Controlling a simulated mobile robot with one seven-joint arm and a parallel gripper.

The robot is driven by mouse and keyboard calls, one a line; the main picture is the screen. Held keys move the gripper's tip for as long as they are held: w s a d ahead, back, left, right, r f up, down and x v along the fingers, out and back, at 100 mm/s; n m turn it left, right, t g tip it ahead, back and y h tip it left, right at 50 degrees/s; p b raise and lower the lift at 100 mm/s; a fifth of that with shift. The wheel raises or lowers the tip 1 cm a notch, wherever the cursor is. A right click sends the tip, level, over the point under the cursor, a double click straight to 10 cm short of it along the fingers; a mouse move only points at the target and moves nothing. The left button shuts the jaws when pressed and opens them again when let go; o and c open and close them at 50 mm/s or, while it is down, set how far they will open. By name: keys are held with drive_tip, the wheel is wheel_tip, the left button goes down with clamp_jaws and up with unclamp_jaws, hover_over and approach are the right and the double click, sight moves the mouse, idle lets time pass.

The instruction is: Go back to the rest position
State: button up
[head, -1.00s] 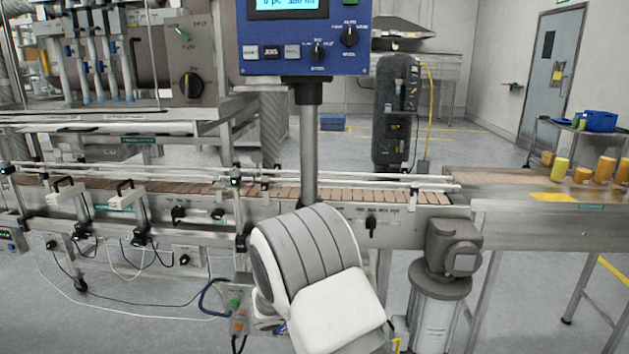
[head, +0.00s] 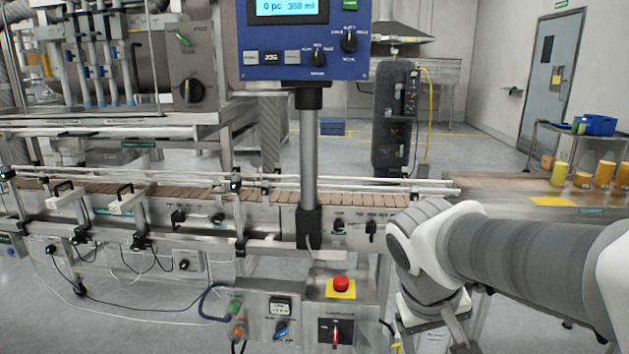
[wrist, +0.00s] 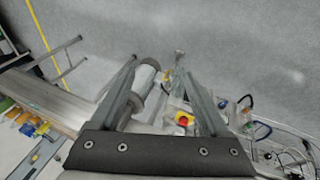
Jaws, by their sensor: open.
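My gripper (wrist: 158,68) shows in the wrist view with its two fingers spread apart and nothing between them. It is open and points down over the grey floor beside the filling line. In the head view my arm reaches in from the right edge, with its white and grey joints in front of the conveyor's right part. My gripper cannot be made out in that view.
The conveyor (head: 350,196) crosses the head view. A red emergency button (head: 341,284) is below it, left of my arm; it also shows in the wrist view (wrist: 184,120). A blue control panel (head: 303,45) stands above. Yellow jars (head: 603,173) stand at right.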

drive_tip(key=s+a+r+t+y, duration=0.3)
drive_tip(key=s, duration=0.5)
wheel_tip(320, 180, up, 19)
drive_tip(key=p, duration=2)
drive_tip(key=shift+r+m, duration=0.15)
drive_tip(key=shift+m, duration=0.15)
drive_tip(key=shift+w+a, duration=0.15)
drive_tip(key=shift+a, duration=0.05)
